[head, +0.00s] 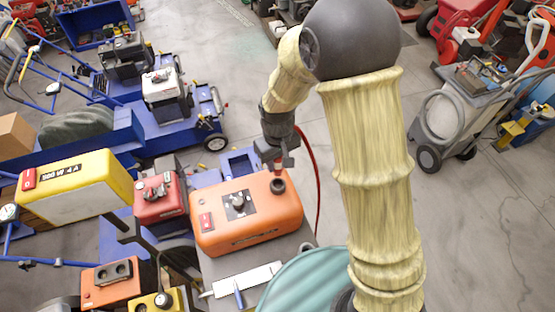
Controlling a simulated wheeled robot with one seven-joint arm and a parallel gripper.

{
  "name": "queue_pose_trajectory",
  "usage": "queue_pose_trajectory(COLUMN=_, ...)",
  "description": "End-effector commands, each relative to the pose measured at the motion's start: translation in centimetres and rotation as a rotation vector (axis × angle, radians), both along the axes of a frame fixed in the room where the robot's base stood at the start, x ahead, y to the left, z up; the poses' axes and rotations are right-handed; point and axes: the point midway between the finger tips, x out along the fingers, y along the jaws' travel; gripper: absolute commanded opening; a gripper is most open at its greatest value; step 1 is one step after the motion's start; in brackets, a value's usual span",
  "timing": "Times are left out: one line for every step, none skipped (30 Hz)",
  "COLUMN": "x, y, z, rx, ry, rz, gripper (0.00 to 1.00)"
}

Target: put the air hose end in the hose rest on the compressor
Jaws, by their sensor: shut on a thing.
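An orange compressor (238,228) stands at the centre of the head view, with a switch plate and knob on top. The hose rest (278,186), a dark round cup, is at its right rear corner. My gripper (277,163) points down just above the cup, shut on the air hose end. The hose end is mostly hidden by the jaws. The red air hose (317,180) loops from the gripper down the compressor's right side. From this angle I cannot tell whether the hose end's tip is above the cup or inside it.
A yellow-and-white box (75,186) and a red unit (158,198) stand left of the compressor. A white tray with a blue pen (238,294) and a teal round thing (300,285) lie in front. Blue machines fill the upper left.

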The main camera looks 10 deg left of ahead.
Motion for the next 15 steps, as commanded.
queue_pose_trajectory(x=0.0, y=0.0, z=-0.5, rx=-0.001, ry=0.001, rz=0.000, gripper=0.05)
queue_pose_trajectory(x=0.0, y=0.0, z=-0.7, rx=-0.001, ry=0.001, rz=0.000, gripper=0.05)
queue_pose_trajectory(x=0.0, y=0.0, z=-1.0, rx=-0.001, ry=0.001, rz=0.000, gripper=0.05)
queue_pose_trajectory(x=0.0, y=0.0, z=-1.2, rx=-0.001, ry=0.001, rz=0.000, gripper=0.05)
queue_pose_trajectory(x=0.0, y=0.0, z=-1.4, rx=-0.001, ry=0.001, rz=0.000, gripper=0.05)
queue_pose_trajectory(x=0.0, y=0.0, z=-1.6, rx=-0.001, ry=0.001, rz=0.000, gripper=0.05)
queue_pose_trajectory(x=0.0, y=0.0, z=-1.8, rx=-0.001, ry=0.001, rz=0.000, gripper=0.05)
queue_pose_trajectory(x=0.0, y=0.0, z=-2.0, rx=-0.001, ry=0.001, rz=0.000, gripper=0.05)
queue_pose_trajectory(x=0.0, y=0.0, z=-2.3, rx=-0.001, ry=0.001, rz=0.000, gripper=0.05)
queue_pose_trajectory(x=0.0, y=0.0, z=-2.5, rx=-0.001, ry=0.001, rz=0.000, gripper=0.05)
queue_pose_trajectory(x=0.0, y=0.0, z=-2.7, rx=-0.001, ry=0.001, rz=0.000, gripper=0.05)
queue_pose_trajectory(x=0.0, y=0.0, z=-2.9, rx=-0.001, ry=0.001, rz=0.000, gripper=0.05)
queue_pose_trajectory(x=0.0, y=0.0, z=-3.1, rx=-0.001, ry=0.001, rz=-0.001, gripper=0.05)
queue_pose_trajectory(x=0.0, y=0.0, z=-3.3, rx=-0.001, ry=0.001, rz=-0.001, gripper=0.05)
queue_pose_trajectory(x=0.0, y=0.0, z=-3.6, rx=-0.001, ry=0.001, rz=-0.001, gripper=0.05)
